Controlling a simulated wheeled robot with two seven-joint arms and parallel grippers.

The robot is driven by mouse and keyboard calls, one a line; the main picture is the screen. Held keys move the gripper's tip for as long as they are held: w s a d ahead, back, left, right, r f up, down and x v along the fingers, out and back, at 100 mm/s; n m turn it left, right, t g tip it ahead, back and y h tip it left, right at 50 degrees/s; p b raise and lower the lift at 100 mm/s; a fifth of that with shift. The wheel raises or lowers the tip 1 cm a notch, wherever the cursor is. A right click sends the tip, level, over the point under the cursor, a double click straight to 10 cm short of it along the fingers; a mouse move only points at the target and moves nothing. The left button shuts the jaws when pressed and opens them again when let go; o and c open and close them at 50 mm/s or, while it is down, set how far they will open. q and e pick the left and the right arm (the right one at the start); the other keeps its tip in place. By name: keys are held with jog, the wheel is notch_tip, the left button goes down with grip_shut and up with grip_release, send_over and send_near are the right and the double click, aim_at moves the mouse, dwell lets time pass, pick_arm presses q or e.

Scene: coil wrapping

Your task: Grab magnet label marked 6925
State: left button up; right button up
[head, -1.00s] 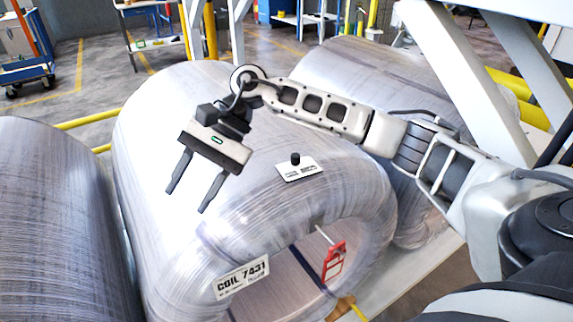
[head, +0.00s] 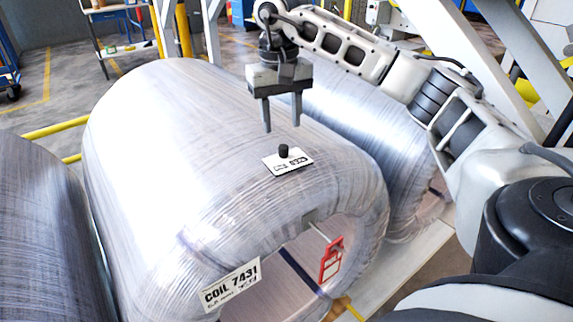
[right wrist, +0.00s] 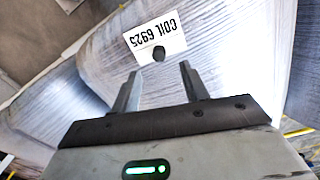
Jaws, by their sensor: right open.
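The magnet label (head: 289,161) is a small white plate with a black knob (head: 284,151), lying on top of the middle wrapped coil (head: 170,150) in the head view. In the right wrist view the label (right wrist: 149,38) reads COIL 6925, upside down, and its knob (right wrist: 159,54) shows just beyond the fingertips. My right gripper (head: 282,128) is open and empty, fingers pointing down, above and slightly behind the knob. It also shows in the right wrist view (right wrist: 158,72), with the knob roughly centred between its fingers. My left gripper is not in view.
A COIL 7431 label (head: 231,284) is on the coil's front rim, with a red tag (head: 331,259) at its opening. Other wrapped coils stand at left (head: 40,230) and right (head: 365,120). Yellow rails (head: 60,129) and a table (head: 120,30) are behind.

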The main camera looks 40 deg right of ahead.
aim_at(283, 146)
jog(key=shift+s+d+f, duration=0.1)
jog(key=shift+f, duration=3.05)
jog(key=shift+c, duration=0.4)
grip_shut()
